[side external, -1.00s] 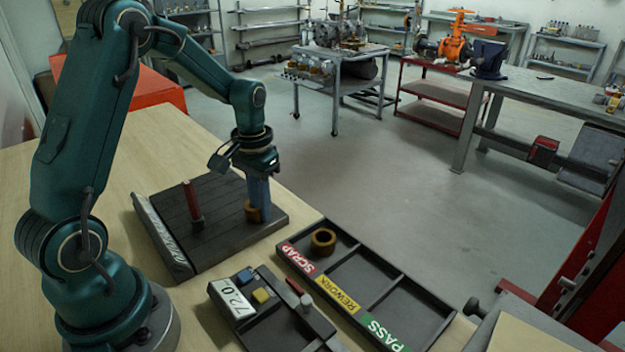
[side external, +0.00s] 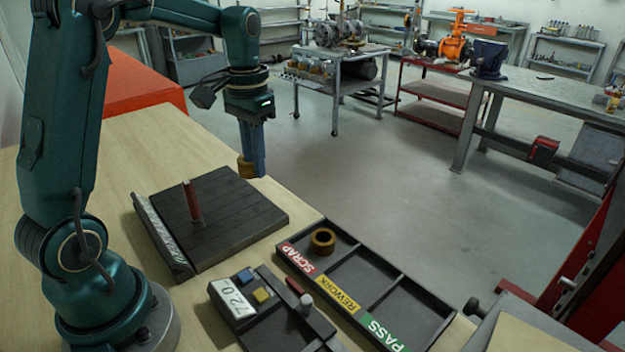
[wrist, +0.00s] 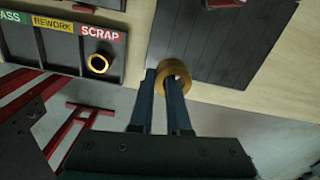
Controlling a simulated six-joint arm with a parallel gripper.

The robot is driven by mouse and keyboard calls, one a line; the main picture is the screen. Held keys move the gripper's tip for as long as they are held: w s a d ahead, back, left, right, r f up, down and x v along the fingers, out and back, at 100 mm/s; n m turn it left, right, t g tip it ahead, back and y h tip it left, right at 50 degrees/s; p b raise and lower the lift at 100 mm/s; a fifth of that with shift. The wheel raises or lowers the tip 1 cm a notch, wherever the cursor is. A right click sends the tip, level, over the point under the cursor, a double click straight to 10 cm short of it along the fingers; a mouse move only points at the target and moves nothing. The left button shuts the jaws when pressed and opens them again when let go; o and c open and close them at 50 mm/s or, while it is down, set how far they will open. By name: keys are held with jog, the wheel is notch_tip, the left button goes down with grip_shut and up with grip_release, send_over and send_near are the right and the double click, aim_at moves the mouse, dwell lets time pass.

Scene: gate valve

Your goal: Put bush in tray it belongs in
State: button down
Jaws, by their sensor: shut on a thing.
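My gripper (side external: 252,160) is shut on a brown-gold bush (side external: 246,167) and holds it in the air above the back of the dark grooved board. In the wrist view the bush (wrist: 174,76) is a ring at the fingertips, with one finger through its bore and the other outside its wall. The tray (side external: 364,288) has three compartments labelled SCRAP, REWORK and PASS. Another bush (side external: 323,240) sits in the SCRAP compartment; it also shows in the wrist view (wrist: 98,63). The REWORK and PASS compartments look empty in the side view.
The dark board (side external: 232,215) carries an upright red pin (side external: 191,200). A small dark box (side external: 265,310) with a "72.0" display and coloured blocks stands in front of the SCRAP end. Bare wooden table (side external: 110,165) lies left of the board.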

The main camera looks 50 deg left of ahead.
jog(key=shift+w+r+m, duration=0.3)
jog(key=shift+r+m, duration=0.05)
jog(key=shift+m, duration=0.35)
jog(key=w+d+m, duration=0.4)
jog(key=d+m, duration=0.2)
jog(key=m, duration=0.9)
send_over(405, 324)
jog(key=f, duration=0.8)
jog(key=shift+a, duration=0.3)
jog(key=shift+d+f, duration=0.3)
jog(key=shift+f, duration=1.95)
jog(key=shift+f, duration=0.1)
